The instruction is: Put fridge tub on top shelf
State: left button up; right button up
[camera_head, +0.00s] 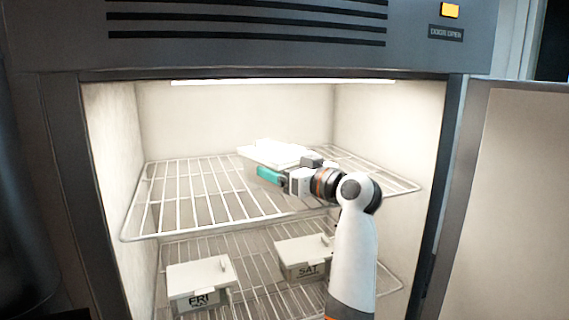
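A white tub (272,152) is at the upper wire shelf (180,200), toward the back and right of centre. Any label on it is not readable from here. My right gripper (272,174) reaches in from the lower right, level with the upper shelf. One teal finger shows right in front of the tub's near side; the other finger is hidden. Whether the fingers grip the tub, and whether the tub rests fully on the wires, cannot be told. My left gripper is not in view.
On the lower wire shelf stand a tub marked FRI (200,278) and a tub marked SAT (303,257). The fridge door (520,200) is open at the right. A lit orange lamp (450,10) sits above a "DOOR OPEN" label. The upper shelf's left part is clear.

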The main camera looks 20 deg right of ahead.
jog(key=shift+s+r, duration=0.1)
jog(key=shift+f, duration=0.25)
jog(key=o, duration=1.1)
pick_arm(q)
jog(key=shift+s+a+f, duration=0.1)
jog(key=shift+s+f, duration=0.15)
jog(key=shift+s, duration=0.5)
pick_arm(e)
jog(key=shift+r, duration=0.1)
